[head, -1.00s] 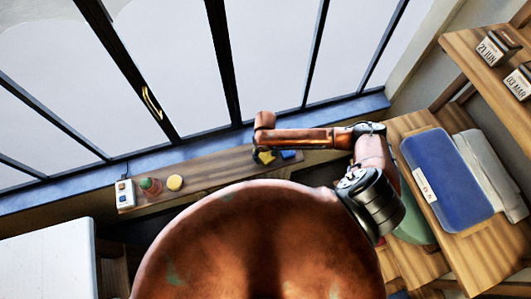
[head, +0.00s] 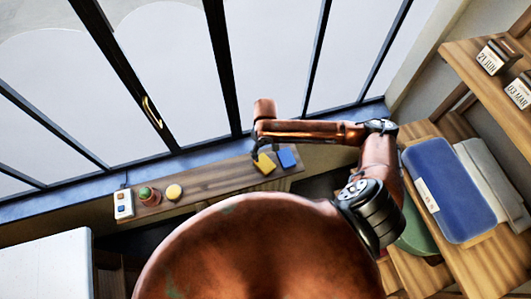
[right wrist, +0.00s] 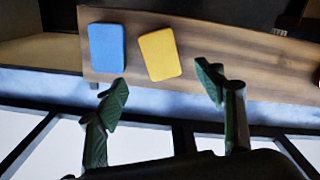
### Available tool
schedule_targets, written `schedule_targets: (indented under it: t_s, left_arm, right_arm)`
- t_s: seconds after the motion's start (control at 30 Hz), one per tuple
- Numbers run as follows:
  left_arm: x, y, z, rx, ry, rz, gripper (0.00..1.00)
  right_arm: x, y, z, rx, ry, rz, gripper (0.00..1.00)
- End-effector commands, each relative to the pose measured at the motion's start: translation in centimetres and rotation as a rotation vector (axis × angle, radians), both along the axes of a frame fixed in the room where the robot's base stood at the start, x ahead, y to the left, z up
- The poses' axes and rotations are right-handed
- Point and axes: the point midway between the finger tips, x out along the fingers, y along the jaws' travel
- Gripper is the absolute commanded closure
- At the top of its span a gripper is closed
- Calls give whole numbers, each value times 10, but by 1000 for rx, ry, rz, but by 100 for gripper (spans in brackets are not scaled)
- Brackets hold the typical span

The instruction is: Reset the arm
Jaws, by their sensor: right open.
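My right gripper (right wrist: 162,88) is open and empty, with its two green-grey fingers spread apart in the right wrist view. In the head view my right arm reaches in from the right and bends left over the narrow wooden shelf (head: 215,180); its gripper is small, dark and partly hidden there. A yellow block (head: 263,163) and a blue block (head: 287,158) lie flat on the shelf close to it. In the right wrist view the yellow block (right wrist: 160,53) and the blue block (right wrist: 106,48) lie beyond the fingertips, apart from them. My left gripper is out of view.
A white box with coloured buttons (head: 123,204), a green-topped jar (head: 149,196) and a yellow round item (head: 173,192) stand on the shelf's left part. Tall windows rise behind. At right, a blue case (head: 448,190) lies on a wooden desk. A white surface (head: 45,265) is at lower left.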

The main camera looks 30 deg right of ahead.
Motion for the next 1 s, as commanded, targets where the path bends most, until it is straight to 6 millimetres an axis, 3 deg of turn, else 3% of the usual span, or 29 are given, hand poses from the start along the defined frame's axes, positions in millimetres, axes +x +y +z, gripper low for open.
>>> schedule_targets:
  t_s: [0.53,0.67,0.87,1.0]
  left_arm:
    - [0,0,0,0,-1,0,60]
    - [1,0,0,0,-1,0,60]
    - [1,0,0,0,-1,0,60]
    - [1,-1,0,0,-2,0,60]
  right_arm:
    - [-1,2,-1,4,0,4,37]
    - [-10,21,-10,49,-19,44,37]
    - [-37,68,-24,187,-139,128,37]
    - [-55,68,-24,230,-250,111,37]
